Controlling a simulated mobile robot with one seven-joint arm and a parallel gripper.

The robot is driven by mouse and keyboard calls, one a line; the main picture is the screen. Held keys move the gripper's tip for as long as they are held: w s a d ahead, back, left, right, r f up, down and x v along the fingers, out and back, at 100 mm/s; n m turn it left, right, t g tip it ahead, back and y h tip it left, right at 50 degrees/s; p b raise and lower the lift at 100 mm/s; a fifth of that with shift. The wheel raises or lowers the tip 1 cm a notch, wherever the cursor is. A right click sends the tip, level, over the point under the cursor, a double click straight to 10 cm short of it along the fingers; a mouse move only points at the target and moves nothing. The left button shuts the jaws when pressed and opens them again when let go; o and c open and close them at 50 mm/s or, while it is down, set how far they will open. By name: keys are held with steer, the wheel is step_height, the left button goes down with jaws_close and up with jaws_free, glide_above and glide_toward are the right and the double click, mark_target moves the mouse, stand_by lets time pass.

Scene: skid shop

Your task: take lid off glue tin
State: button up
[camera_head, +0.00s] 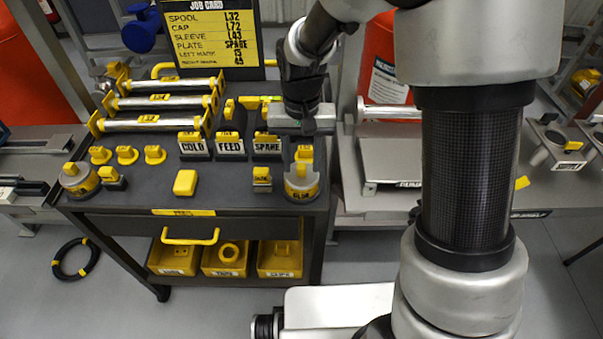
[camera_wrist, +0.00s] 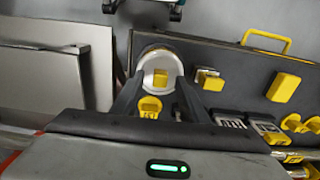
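The glue tin (camera_head: 301,189) stands near the front right corner of the dark cart top. It is a grey round tin with a yellow label band.
A similar tin (camera_head: 79,180) stands at the cart's left corner. A yellow block (camera_head: 186,182) and a small yellow-topped piece (camera_head: 262,179) lie left of the glue tin. Labelled holders (camera_head: 231,145) stand behind. A grey plate (camera_head: 391,160) is on the bench to the right.

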steer(key=shift+f, duration=0.1)
jaws_close()
